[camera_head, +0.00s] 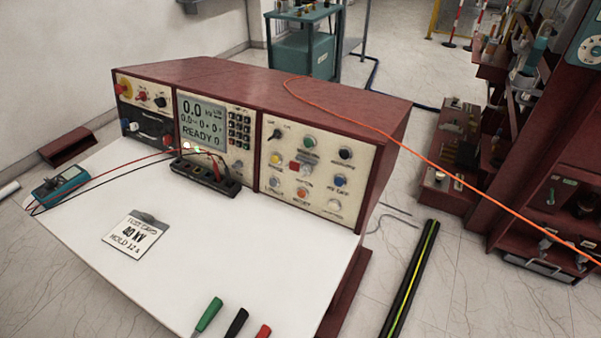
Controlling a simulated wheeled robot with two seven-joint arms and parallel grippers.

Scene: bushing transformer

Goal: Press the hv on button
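A dark red control console (240,85) stands at the back of a white tabletop (180,270). Its right-hand cream panel (330,163) carries several round buttons and knobs. These include a green button (309,141), a red square one (295,168), an orange-red one (302,192), a blue one (341,181) and a yellow one (276,159). The labels are too small to read surely, so I cannot tell which is hv on. The console's display (203,122) shows 0.0 and READY. Neither of my grippers is in view.
A black terminal strip (206,176) with leads and a teal meter (60,185) are nearby. Green, black and red handles (236,322) lie at the front edge. An orange cable (440,167) crosses the console top rightward.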

